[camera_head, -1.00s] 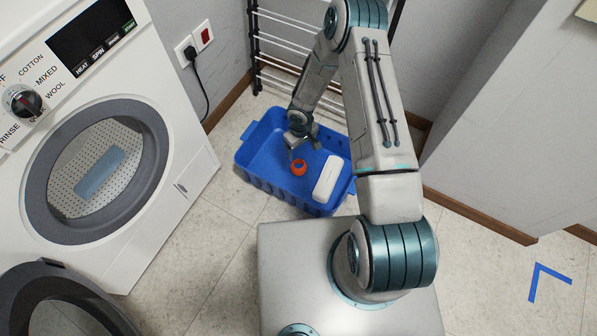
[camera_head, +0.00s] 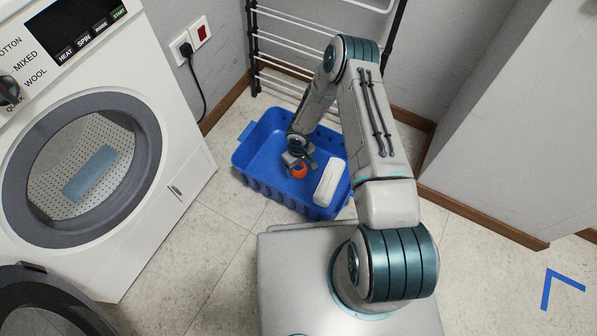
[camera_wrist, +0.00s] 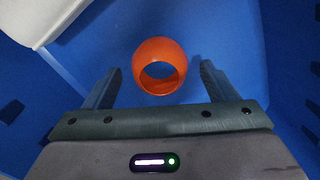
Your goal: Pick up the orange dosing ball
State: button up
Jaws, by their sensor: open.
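The orange dosing ball (camera_head: 299,171) lies on the floor of the blue basket (camera_head: 263,183), left of a white bottle-like object. In the wrist view the ball (camera_wrist: 160,50) shows its round opening and sits just beyond and between my fingertips. My gripper (camera_head: 298,164) is inside the basket, over the ball, and partly hides it in the head view. In the wrist view my gripper (camera_wrist: 155,80) is open, with one finger on each side and nothing held. I cannot tell whether a finger touches the ball.
The white object (camera_head: 331,181) lies in the basket, right of the ball; its edge shows in the wrist view (camera_wrist: 36,18). The basket walls surround my gripper. A washing machine (camera_head: 185,150) stands left, its door open. A drying rack (camera_head: 320,22) stands behind.

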notch_tip(320, 180, down, 2)
jog(key=shift+f+b, duration=0.25)
jog(key=shift+b, duration=0.1)
jog(key=shift+r, duration=0.1)
jog(key=c, duration=1)
jog(key=shift+c, duration=0.2)
jog(key=shift+r, duration=0.15)
